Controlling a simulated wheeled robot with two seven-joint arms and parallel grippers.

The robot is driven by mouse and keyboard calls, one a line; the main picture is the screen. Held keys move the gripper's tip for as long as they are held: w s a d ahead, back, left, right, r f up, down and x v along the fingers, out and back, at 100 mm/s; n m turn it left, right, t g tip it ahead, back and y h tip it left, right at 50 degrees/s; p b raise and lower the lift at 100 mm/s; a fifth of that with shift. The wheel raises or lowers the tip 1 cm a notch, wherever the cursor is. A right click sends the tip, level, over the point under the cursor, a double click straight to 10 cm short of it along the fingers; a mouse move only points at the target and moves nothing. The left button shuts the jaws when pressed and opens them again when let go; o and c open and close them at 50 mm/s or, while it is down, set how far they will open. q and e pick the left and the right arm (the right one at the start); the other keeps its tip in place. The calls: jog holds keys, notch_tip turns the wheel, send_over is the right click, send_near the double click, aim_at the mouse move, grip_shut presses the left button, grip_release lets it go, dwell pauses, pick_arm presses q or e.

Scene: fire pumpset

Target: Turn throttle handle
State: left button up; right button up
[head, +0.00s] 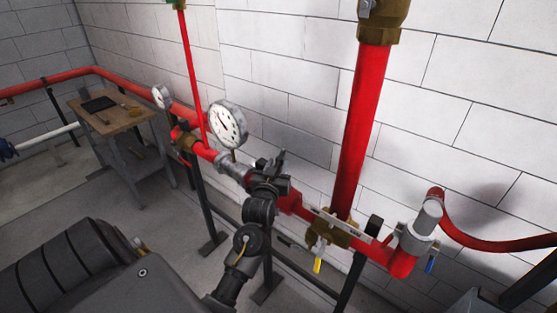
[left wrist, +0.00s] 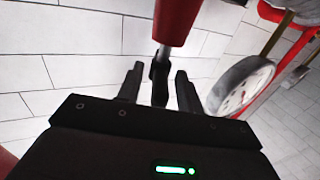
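In the left wrist view a small black handle (left wrist: 160,82) on a short grey stem comes off the end of a red pipe. I take it for the throttle handle. My left gripper (left wrist: 159,88) is open, with one finger on each side of the handle and a visible gap to both. In the head view the left gripper (head: 279,162) is at the red pipe line, just right of the large gauge. There the gripper and wrist hide most of the handle. My right gripper is in neither view.
A large round gauge (head: 228,125) stands close to the left gripper. A thick vertical red pipe (head: 360,130) rises to the right. A yellow lever (head: 318,265) hangs below it. A wooden table (head: 118,118) stands at the back left. A white block wall is behind.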

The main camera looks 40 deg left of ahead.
pick_arm(q)
jog(key=shift+x, duration=0.8)
jog(key=shift+c, duration=0.5)
grip_shut()
jog(key=shift+d+n+g+y, duration=0.1)
jog(key=shift+n+g+y, duration=0.35)
jog(key=shift+y, duration=0.25)
jog(key=shift+o, duration=0.5)
grip_release()
